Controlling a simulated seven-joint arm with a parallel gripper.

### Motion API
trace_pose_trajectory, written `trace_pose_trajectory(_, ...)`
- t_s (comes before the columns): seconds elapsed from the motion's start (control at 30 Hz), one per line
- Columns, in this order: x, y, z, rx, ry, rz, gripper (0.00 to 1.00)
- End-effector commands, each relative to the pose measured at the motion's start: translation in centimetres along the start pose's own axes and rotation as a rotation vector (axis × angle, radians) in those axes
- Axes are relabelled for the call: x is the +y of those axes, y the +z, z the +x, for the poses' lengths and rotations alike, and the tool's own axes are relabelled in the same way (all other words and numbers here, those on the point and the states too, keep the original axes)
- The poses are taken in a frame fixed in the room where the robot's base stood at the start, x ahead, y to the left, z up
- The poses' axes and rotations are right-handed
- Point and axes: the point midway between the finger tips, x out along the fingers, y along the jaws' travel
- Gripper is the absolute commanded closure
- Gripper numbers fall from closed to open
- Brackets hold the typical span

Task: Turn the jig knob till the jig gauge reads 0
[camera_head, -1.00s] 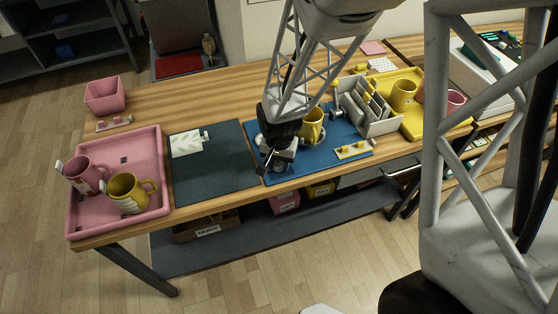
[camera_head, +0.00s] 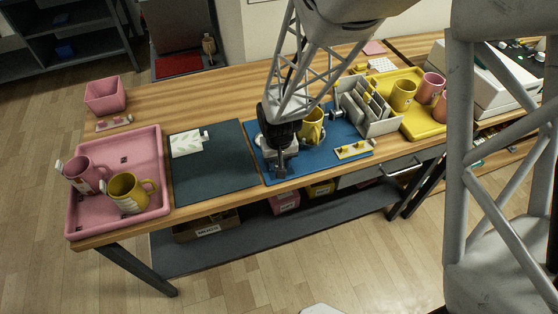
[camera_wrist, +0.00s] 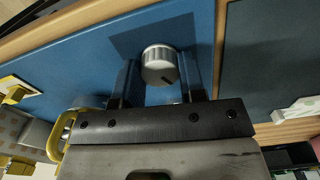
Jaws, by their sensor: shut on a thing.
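The silver jig knob (camera_wrist: 160,66) sits on a dark square patch of the blue mat in the wrist view. It has a dark mark on its top pointing toward the lower right. My gripper (camera_wrist: 161,78) has one finger on each side of the knob and is shut on it. In the head view my gripper (camera_head: 282,168) is low over the front left part of the blue mat (camera_head: 318,161) and hides the knob. I cannot make out the jig gauge or its reading in either view.
A yellow mug (camera_head: 311,126) stands just behind my gripper, close to it. A grey divided rack (camera_head: 370,108) and a yellow tray (camera_head: 428,125) are at the right. A dark mat (camera_head: 212,165) and a pink tray (camera_head: 152,145) with two mugs lie left. The table's front edge is near.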

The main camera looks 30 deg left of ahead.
Motion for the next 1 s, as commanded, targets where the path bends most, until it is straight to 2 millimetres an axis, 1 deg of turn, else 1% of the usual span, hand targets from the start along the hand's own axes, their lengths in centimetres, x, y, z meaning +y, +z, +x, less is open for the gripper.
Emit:
trace_pose_trajectory(0.2, 0.01, 0.03, -0.03, 0.000, 0.000, -0.159, 0.86)
trace_pose_trajectory(0.4, 0.00, 0.00, -0.07, 0.001, 0.000, -0.255, 0.86)
trace_pose_trajectory(0.6, 0.00, -0.01, -0.09, 0.001, 0.000, -0.295, 0.86)
trace_pose_trajectory(0.97, 0.00, -0.02, -0.09, 0.001, 0.000, -0.299, 0.86)
trace_pose_trajectory(1.0, 0.00, -0.02, -0.09, 0.001, 0.000, -0.298, 0.56)
